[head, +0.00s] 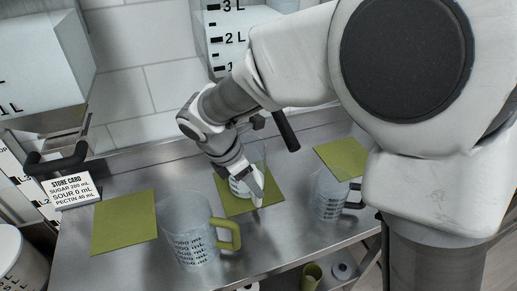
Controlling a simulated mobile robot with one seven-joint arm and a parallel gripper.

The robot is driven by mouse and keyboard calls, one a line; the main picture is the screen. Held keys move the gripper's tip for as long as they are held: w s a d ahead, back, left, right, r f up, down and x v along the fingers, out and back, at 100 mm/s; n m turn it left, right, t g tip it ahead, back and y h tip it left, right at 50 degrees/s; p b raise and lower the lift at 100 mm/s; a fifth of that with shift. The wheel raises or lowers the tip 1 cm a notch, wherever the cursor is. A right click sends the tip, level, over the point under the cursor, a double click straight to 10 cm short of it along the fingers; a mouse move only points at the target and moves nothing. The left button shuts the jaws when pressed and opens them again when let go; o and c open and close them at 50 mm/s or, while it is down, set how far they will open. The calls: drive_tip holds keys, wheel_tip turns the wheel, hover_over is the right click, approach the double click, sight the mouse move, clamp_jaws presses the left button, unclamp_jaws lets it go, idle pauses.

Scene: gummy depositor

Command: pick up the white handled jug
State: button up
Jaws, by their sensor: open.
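A clear jug (239,187) with dark markings stands on the middle green mat (236,207), largely hidden behind my gripper and wrist. A pale piece at its right side may be its white handle or a finger of mine; I cannot tell which. My gripper (254,190) points down at this jug, close to its right side. It is open, and I cannot see whether a finger touches the jug.
A clear jug with a yellow-green handle (190,235) stands front left. A black-handled jug (329,197) stands to the right. Empty green mats lie left (124,222) and right (342,157). A store card (73,190) stands at the left.

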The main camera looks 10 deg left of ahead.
drive_tip(key=shift+b+x, duration=0.4)
drive_tip(key=shift+x, duration=2.6)
drive_tip(key=shift+s, duration=0.2)
clamp_jaws()
